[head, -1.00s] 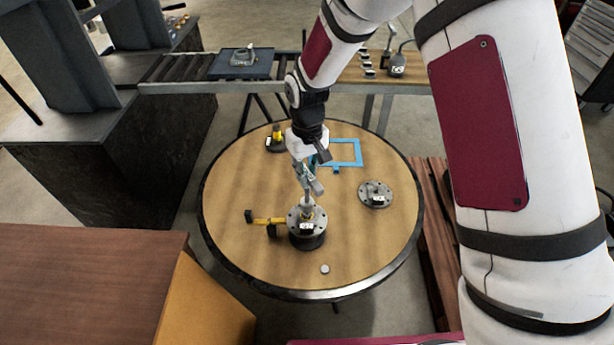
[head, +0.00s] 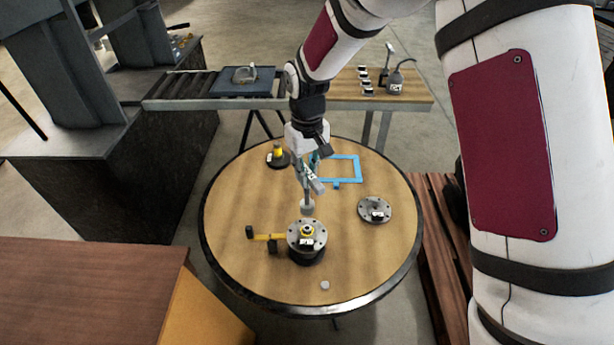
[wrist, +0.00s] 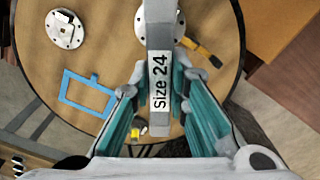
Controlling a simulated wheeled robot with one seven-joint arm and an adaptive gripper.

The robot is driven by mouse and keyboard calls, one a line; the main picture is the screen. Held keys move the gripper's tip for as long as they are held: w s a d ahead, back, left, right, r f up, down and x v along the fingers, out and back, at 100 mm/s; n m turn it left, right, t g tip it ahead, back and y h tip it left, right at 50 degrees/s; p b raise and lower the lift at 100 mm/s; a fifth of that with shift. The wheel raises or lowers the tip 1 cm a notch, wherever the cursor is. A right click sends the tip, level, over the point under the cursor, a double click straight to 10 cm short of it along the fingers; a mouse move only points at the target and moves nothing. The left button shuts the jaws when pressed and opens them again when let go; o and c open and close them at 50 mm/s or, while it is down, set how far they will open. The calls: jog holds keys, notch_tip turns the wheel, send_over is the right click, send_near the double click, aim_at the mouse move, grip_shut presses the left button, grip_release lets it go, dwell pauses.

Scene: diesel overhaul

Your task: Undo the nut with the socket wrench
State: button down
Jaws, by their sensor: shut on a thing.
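My gripper (head: 312,168) is shut on the socket wrench (head: 314,181), a grey bar with a "Size 24" label, held over the round table. In the wrist view the wrench (wrist: 159,40) stands between the teal fingers (wrist: 159,95). Its shaft points down to a grey socket end (head: 308,208). In the wrist view the wrench hides the nut.
A yellow bar with black ends (head: 264,237) adjoins the housing's left side. A loose flange (head: 375,210) lies right, a blue square frame (head: 358,170) behind. A black-and-yellow part (head: 278,156) stands at back left, a small grey disc (head: 325,285) in front.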

jog(key=s+d+p, duration=0.2)
jog(key=s+p, duration=0.2)
jog(key=s, duration=0.2)
jog(key=shift+s, duration=0.4)
